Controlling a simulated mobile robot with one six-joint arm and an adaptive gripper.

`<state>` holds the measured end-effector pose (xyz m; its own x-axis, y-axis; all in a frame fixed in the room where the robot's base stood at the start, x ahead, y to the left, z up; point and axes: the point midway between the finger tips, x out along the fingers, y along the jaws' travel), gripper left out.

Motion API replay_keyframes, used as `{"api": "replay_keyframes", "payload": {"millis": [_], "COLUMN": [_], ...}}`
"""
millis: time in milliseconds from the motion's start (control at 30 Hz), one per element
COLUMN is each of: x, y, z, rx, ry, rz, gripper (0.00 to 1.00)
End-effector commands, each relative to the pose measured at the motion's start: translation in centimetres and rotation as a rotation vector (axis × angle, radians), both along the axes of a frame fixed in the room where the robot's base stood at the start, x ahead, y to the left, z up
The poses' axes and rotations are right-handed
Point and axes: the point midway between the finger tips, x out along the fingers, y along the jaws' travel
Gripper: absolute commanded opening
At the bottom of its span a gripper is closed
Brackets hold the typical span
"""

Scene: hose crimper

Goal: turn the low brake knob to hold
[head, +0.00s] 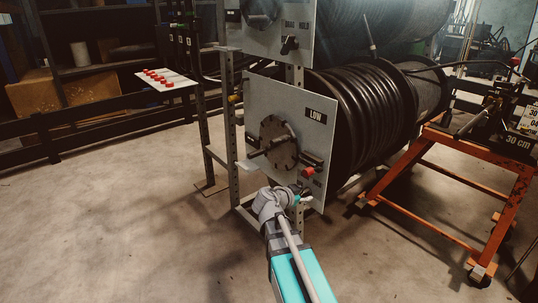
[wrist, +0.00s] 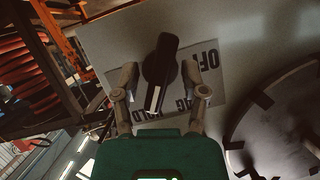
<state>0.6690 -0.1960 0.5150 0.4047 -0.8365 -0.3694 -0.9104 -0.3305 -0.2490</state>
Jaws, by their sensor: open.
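The low brake knob (wrist: 161,62) is black with a white pointer line at its lower end. It sits on a grey panel with a label plate (wrist: 213,84) reading OFF, with partly hidden DRAG and HOLD lettering. The white line lies at the lower lettering, near HOLD, but the exact setting is hard to tell. My gripper (wrist: 160,78) is open, with one finger on each side of the knob. Contact cannot be told. In the head view, my gripper (head: 300,189) is at the lower right of the LOW panel (head: 262,103), where the knob is not clear.
A round dark hub disc (head: 279,142) with a handle is left of my gripper on the panel. A large reel of black hose (head: 375,115) stands behind. An orange cart (head: 447,158) is at the right. Open floor (head: 120,220) lies to the left.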

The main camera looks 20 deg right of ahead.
Motion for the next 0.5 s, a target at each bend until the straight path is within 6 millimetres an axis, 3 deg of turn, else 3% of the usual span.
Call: {"api": "replay_keyframes", "payload": {"millis": [500], "x": [0.40], "y": [0.12], "z": [-0.02], "rx": [-0.131], "ry": [0.357], "rz": [0.001], "gripper": [0.56]}}
